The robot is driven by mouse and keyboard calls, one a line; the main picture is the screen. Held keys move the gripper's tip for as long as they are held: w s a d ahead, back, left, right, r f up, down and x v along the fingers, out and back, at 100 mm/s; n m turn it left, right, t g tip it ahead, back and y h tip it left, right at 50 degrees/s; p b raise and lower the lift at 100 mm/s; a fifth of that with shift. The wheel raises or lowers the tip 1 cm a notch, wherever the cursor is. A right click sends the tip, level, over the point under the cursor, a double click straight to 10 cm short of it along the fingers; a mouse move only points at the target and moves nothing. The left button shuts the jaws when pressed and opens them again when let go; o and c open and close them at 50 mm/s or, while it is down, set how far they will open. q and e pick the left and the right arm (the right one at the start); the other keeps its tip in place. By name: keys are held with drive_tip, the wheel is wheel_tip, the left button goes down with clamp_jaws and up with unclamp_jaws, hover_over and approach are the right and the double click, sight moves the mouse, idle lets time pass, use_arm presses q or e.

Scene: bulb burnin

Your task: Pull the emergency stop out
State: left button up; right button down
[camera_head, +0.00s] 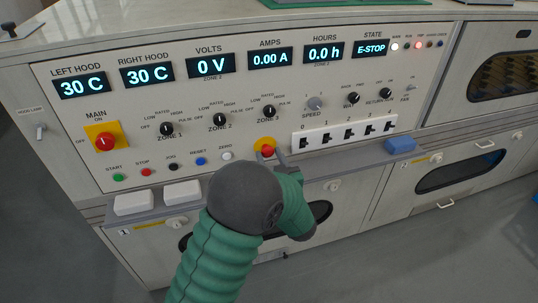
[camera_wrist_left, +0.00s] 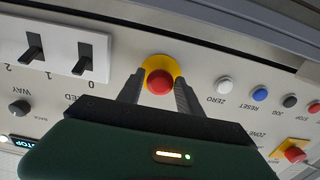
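The emergency stop (camera_head: 266,150) is a red mushroom button on a yellow disc, low in the middle of the control panel. The wrist view shows its red head (camera_wrist_left: 159,82) between the two fingers of my left gripper (camera_wrist_left: 160,92). The fingers stand one on each side of the head, with the tips at the yellow disc; whether they touch the head is hard to tell. In the head view my left gripper (camera_head: 268,157) reaches up to the button from below. The STATE display (camera_head: 371,49) reads E-STOP. My right gripper is not in view.
A white switch block (camera_head: 345,131) sits right of the button, and a ZERO button (camera_head: 227,156) sits left. A ledge below the panel carries two white blocks (camera_head: 133,202) and a blue block (camera_head: 400,145). The red MAIN switch (camera_head: 104,141) is at the far left.

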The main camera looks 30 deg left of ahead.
use_arm(q)
drive_tip(key=shift+o, duration=1.4)
drive_tip(key=shift+d+r, duration=0.1)
drive_tip(key=shift+s, duration=0.1)
drive_tip(key=shift+s+d, duration=0.2)
drive_tip(key=shift+d, duration=0.05)
drive_tip(key=p+v, duration=0.3)
drive_tip(key=v, duration=1.3)
drive_tip(key=shift+w+d, duration=0.1)
